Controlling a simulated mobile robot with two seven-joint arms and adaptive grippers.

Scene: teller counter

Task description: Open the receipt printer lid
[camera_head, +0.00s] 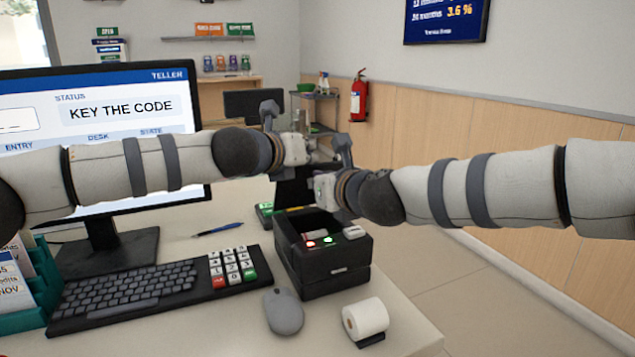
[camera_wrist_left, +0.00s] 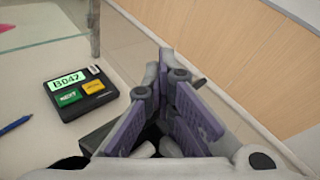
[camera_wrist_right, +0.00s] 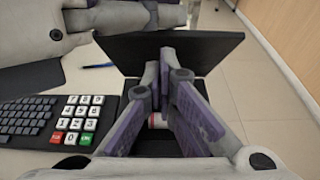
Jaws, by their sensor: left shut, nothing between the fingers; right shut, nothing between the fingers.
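The black receipt printer (camera_head: 322,270) stands near the counter's right edge, with two small lights on top. Its inside is uncovered and a roll shows partly within. The dark lid (camera_head: 293,188) stands raised at the printer's back, partly hidden by my arms; the right wrist view shows it as a broad dark panel (camera_wrist_right: 210,50) beyond the fingers. My left gripper (camera_head: 290,148) is shut and empty above the lid, near my right gripper. My right gripper (camera_head: 335,172) is shut and empty above the printer, in front of the lid. Whether it touches the lid cannot be told.
A keyboard (camera_head: 130,293), keypad (camera_head: 231,266) and mouse (camera_head: 284,311) lie left of the printer. A ticket device reading B042 (camera_wrist_left: 80,94) and blue pen (camera_head: 217,229) lie behind. The monitor (camera_head: 105,215) is at left.

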